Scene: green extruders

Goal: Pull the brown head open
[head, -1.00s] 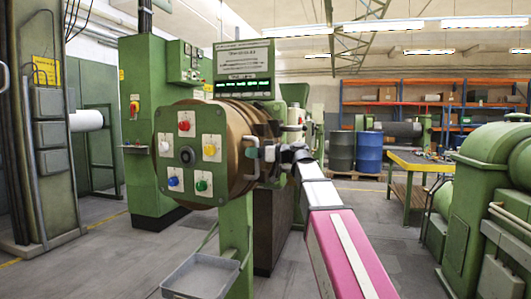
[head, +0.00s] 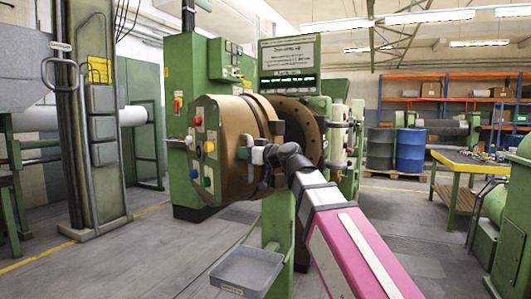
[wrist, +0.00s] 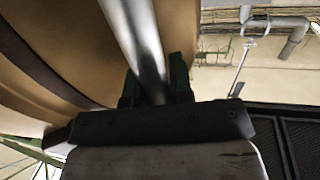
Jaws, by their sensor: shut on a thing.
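The brown head (head: 232,118) is a thick round drum with a green front panel bearing coloured knobs. It stands swung out to the left, with a gap between it and the brown ring flange (head: 300,128) on the green machine. My gripper (head: 257,155) is at the near right side of the head, shut on its handle. In the wrist view, a shiny metal handle bar (wrist: 143,40) runs between the dark fingers (wrist: 154,90), and the brown head (wrist: 75,55) fills the left side. The fingertips are hard to make out in the head view.
A grey tray (head: 247,270) juts out below the head. A green cabinet (head: 188,80) stands behind. The floor at left front is clear.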

